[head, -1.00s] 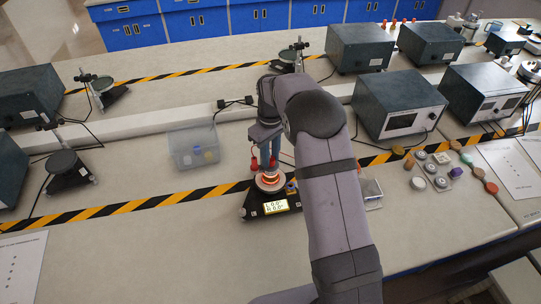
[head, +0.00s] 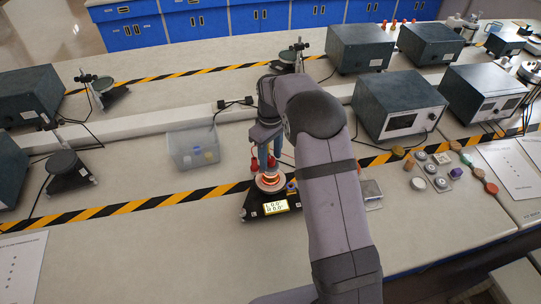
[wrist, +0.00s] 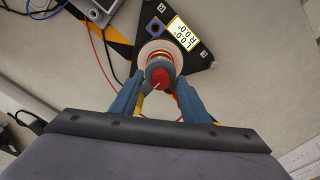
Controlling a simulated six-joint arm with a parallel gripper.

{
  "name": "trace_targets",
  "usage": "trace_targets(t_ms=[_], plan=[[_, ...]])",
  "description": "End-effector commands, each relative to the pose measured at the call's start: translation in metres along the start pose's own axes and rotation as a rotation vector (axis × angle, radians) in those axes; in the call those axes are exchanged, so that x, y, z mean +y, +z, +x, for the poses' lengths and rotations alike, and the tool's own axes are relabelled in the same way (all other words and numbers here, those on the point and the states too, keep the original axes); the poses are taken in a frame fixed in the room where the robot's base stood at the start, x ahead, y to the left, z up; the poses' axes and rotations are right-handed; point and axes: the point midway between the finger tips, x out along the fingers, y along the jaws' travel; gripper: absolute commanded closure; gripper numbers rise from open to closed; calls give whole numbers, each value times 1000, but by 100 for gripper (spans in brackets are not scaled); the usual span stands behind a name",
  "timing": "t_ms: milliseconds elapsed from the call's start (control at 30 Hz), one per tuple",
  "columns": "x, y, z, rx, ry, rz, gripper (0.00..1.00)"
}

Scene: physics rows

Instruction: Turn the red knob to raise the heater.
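The red knob (wrist: 160,78) has a pale pointer line and a grey round part around it. In the wrist view it lies between the two blue fingers of my gripper (wrist: 159,88), which are spread apart with one on each side. I cannot tell whether either finger touches it. The heater (head: 268,182) glows orange-red on a black triangular base (head: 252,211). It also shows just beyond the knob in the wrist view (wrist: 158,50). The lit display (head: 276,206) reads 0.0 for L and R. In the head view my arm and gripper (head: 265,158) partly hide the knob area.
A clear plastic box (head: 180,158) stands to the left. A small scale (head: 371,192) and several weights and discs (head: 432,168) lie to the right. Grey instrument boxes (head: 398,105) stand behind. Cables run near the base. The front bench area is clear.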

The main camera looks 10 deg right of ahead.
Motion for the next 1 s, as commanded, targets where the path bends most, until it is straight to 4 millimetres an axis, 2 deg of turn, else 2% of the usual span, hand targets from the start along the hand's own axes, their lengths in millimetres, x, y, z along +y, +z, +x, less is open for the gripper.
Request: trace_targets(t_ms=[267,700,1000], plan=[[0,-1,-11,2,2,1,58],[0,0,-66,2,2,0,58],[0,0,-74,0,0,0,58]])
